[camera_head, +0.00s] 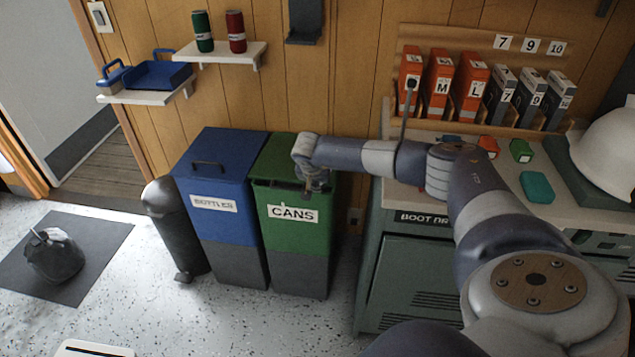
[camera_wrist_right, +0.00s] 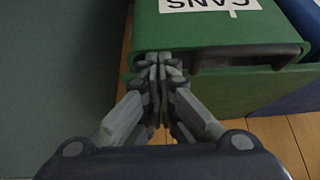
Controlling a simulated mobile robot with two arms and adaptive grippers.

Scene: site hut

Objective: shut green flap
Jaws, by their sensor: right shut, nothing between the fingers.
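The green flap (camera_head: 272,160) is the top of a green bin (camera_head: 318,240) labelled CANS in the head view. A dark handle runs along its front edge, just above the label, and it also shows in the right wrist view (camera_wrist_right: 247,55). I cannot tell whether the flap lies fully flush or stands slightly ajar. My right gripper (camera_head: 314,184) is at the front right of the flap. In the right wrist view its fingertips (camera_wrist_right: 158,62) are together and empty, by the green edge beside the handle; contact is unclear. My left gripper is out of view.
A blue bin (camera_head: 230,220) labelled BOTTLES stands directly left of the green one. A dark cylinder (camera_head: 173,220) stands left of that. A grey-green cabinet (camera_head: 410,270) is on the right, with boxes above. The speckled floor in front is mostly clear.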

